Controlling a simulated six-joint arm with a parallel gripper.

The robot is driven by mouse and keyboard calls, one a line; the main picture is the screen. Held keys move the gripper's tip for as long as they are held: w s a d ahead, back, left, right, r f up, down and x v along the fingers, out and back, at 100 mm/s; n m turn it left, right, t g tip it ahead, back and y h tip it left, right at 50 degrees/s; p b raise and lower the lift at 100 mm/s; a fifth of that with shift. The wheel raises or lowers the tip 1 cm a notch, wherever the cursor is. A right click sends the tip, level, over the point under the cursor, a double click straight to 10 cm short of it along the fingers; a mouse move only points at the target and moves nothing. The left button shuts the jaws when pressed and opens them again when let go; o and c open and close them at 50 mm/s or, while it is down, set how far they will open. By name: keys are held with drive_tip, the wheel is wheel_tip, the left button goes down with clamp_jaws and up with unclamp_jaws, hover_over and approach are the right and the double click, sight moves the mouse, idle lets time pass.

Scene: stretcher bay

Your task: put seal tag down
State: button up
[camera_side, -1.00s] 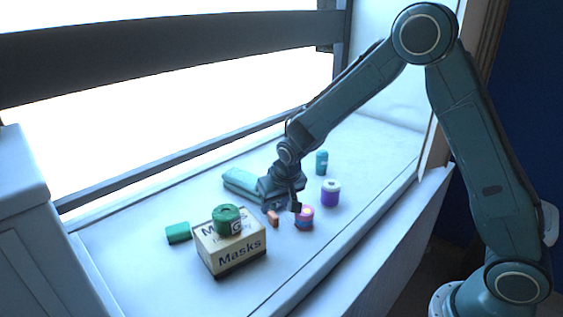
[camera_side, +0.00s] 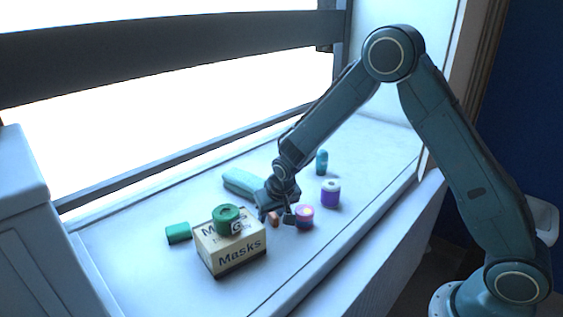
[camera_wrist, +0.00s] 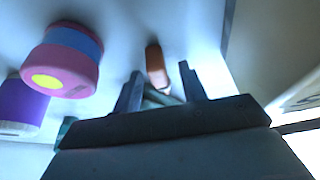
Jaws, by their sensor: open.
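The small orange piece (camera_side: 273,218), which I take to be the seal tag, appears to lie on the white ledge between the masks box and a pink-and-blue roll. It also shows in the wrist view (camera_wrist: 155,64), with its lower end between my fingers. My gripper (camera_side: 277,215) is low over the ledge at the orange piece, its fingers on either side of it. In the wrist view my gripper (camera_wrist: 160,88) is open, with a visible gap between the fingers and the piece. The fingers partly hide the piece in the side view.
The pink-and-blue roll (camera_side: 304,217) stands close to the right of my gripper. The masks box (camera_side: 232,252) carries a green roll (camera_side: 227,217). Around are a purple roll (camera_side: 330,194), a teal bottle (camera_side: 321,162), a long teal case (camera_side: 240,182) and a green block (camera_side: 178,232).

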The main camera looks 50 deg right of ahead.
drive_tip(key=shift+c, duration=0.4)
clamp_jaws()
drive_tip(key=shift+r, duration=0.1)
wheel_tip(320, 180, up, 20)
idle(0.5)
idle(0.5)
